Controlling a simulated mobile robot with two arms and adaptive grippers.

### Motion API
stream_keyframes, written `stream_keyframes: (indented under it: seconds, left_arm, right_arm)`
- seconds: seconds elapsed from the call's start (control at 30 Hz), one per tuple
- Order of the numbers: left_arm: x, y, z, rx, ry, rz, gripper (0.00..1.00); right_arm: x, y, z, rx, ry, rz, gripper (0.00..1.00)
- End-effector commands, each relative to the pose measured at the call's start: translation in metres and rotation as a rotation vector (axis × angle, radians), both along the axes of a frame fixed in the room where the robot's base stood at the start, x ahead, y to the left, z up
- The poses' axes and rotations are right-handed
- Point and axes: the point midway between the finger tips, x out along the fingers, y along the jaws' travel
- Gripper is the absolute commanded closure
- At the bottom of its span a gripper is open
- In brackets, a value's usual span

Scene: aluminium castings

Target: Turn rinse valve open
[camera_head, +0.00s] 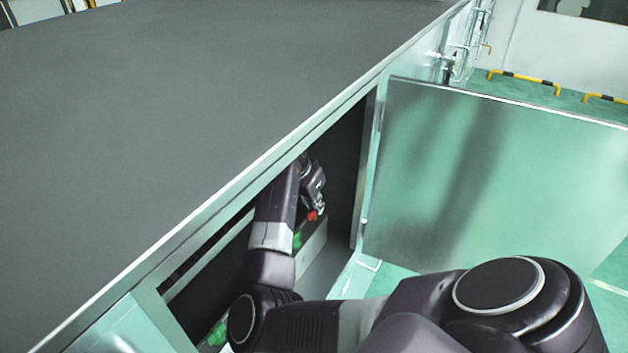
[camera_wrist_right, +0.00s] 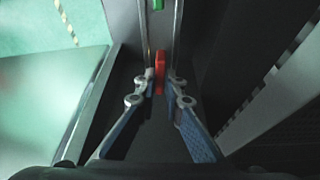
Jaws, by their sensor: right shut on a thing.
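The red valve handle (camera_wrist_right: 160,73) stands upright between the fingertips of my right gripper (camera_wrist_right: 160,88) in the right wrist view. The gripper is shut on it. In the head view my right gripper (camera_head: 317,204) is inside the open cabinet, with a small part of the red handle (camera_head: 312,216) showing just below it. The valve body and the pipe behind the handle are mostly hidden or dark. My left gripper is not in view.
The cabinet's open door (camera_head: 490,185) stands to the right of the opening. A wide grey top (camera_head: 190,120) covers the cabinet, its edge close above my right arm. A green part (camera_head: 297,240) lies below the red handle; another green part (camera_wrist_right: 157,4) shows beyond it.

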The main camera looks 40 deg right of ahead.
Motion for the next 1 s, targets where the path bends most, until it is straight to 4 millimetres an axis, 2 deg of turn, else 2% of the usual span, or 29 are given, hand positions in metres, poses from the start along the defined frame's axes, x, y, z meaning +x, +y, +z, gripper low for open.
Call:
stream_keyframes:
  seconds: [0.03,0.2,0.67,0.7,0.83,1.0]
  left_arm:
    - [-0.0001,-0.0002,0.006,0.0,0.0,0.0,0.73]
    - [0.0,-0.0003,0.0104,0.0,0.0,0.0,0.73]
    - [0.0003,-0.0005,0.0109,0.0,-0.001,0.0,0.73]
    - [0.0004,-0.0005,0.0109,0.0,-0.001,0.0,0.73]
    - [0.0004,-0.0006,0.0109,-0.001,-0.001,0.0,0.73]
    - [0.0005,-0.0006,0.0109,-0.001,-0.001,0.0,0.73]
  right_arm:
    - [0.0,-0.0008,0.004,-0.003,-0.002,0.016,1.0]
    - [0.0003,-0.0008,0.0027,-0.002,-0.003,0.054,1.0]
    - [0.0009,-0.0008,0.0015,-0.003,-0.004,0.068,1.0]
    - [0.0009,-0.0009,0.0015,-0.003,-0.004,0.067,0.88]
    - [0.0007,-0.0008,0.0012,-0.002,-0.003,0.067,0.74]
    - [0.0003,-0.0004,0.0006,-0.001,-0.002,0.067,0.74]
